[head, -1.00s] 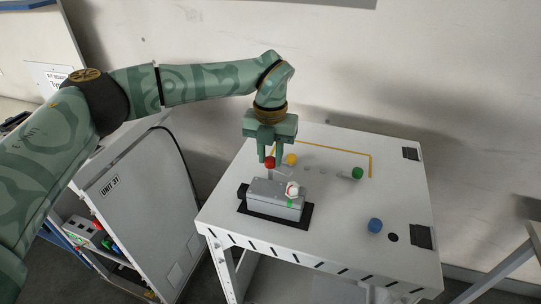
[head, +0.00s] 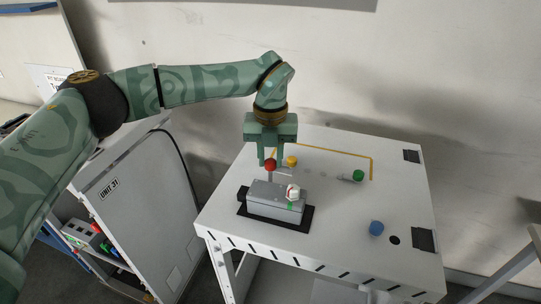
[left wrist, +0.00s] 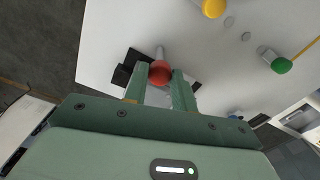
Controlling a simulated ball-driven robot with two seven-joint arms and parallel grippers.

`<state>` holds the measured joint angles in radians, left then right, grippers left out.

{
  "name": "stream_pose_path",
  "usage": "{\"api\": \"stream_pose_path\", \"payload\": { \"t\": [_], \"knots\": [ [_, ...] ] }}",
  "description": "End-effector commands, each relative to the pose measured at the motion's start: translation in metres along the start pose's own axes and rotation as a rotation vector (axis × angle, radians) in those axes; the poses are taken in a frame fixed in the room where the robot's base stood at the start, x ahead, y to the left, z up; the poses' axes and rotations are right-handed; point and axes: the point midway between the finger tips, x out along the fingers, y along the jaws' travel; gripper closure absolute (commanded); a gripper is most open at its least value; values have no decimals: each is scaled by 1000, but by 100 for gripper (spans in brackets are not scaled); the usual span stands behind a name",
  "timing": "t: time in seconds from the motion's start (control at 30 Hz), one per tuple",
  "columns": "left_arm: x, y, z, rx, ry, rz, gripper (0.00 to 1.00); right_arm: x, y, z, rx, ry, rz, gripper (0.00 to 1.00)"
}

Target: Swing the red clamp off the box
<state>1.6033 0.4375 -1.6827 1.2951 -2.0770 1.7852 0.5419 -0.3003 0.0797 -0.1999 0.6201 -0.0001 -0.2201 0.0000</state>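The grey box (head: 268,205) sits on a black mat (head: 306,221) on a white table. The clamp's red ball knob (head: 270,165) stands above the back left part of the box. The left gripper (head: 271,163) comes down from above, with one finger on each side of the knob. In the left wrist view the red knob (left wrist: 159,72) fills the narrow gap between the fingertips (left wrist: 161,80), and both fingers appear to touch it. A grey rod shows behind it. The fingers and knob hide most of the box there. My right gripper is out of view.
A yellow knob (head: 292,161) stands close behind the gripper. A green knob (head: 358,175) and a blue knob (head: 376,228) are further right. The table's right part is mostly clear.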

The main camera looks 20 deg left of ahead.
Motion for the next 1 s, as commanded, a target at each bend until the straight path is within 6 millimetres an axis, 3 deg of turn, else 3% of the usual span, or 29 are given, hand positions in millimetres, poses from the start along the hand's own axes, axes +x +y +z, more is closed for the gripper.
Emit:
{"api": "stream_pose_path", "payload": {
  "t": [0.03, 0.07, 0.47, 0.57, 1.0],
  "knots": [
    [-2, 0, 1, -2, -4, -2, 61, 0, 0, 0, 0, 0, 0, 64],
    [-2, 0, 1, -1, -3, -2, 53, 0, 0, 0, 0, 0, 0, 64],
    [-9, 0, 1, 1, -2, -1, 53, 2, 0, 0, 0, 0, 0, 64],
    [-26, 0, 1, 0, -4, -2, 53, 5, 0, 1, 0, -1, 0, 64],
    [-139, 0, 1, -2, -4, -2, 53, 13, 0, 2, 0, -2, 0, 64]
  ]
}}
